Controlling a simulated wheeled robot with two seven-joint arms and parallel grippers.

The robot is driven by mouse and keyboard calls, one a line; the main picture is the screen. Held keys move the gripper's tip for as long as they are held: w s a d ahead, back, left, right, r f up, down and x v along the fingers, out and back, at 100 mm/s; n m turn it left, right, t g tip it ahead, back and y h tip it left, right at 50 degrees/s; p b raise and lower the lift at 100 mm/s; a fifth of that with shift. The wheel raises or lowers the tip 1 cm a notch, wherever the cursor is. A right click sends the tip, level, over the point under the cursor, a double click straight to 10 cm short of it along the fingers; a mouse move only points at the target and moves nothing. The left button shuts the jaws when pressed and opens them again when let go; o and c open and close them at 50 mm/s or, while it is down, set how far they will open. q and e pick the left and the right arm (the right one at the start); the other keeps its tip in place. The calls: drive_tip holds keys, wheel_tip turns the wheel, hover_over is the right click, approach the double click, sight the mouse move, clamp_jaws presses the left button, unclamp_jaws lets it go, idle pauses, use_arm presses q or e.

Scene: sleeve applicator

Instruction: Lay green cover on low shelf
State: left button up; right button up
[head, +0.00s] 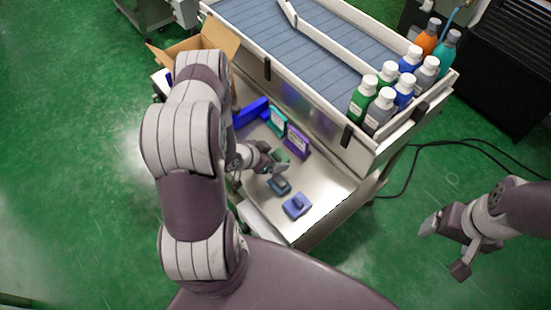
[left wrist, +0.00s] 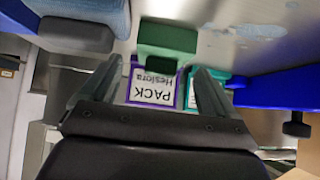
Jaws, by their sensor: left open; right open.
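The green cover (head: 281,155) is on the low shelf (head: 330,190), partly hidden by my left gripper in the head view. In the left wrist view the green cover (left wrist: 168,40) shows as a green block at the shelf surface, just beyond and between the fingertips. My left gripper (head: 272,164) is low over the shelf beside the cover; its two fingers (left wrist: 158,70) are apart, and I see no grip on the cover. My right gripper (head: 447,250) is open and empty, away from the cart at the right.
A teal box (head: 277,121) and a purple box (head: 296,142) stand behind the cover, near a blue bar (head: 250,112). A dark blue-grey piece (head: 279,186) and a blue piece (head: 296,206) lie in front. Several bottles (head: 385,100) stand on the upper tier. The shelf's right side is bare.

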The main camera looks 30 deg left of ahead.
use_arm(q)
drive_tip(key=x, duration=0.2)
drive_tip(key=shift+w+d+f, duration=0.1)
drive_tip(key=shift+w+d, duration=0.05)
drive_tip(key=shift+w, duration=0.15)
drive_tip(key=shift+s, duration=0.15)
drive_tip(key=c, duration=0.4)
drive_tip(key=shift+r, duration=0.2)
drive_tip(key=c, duration=0.8)
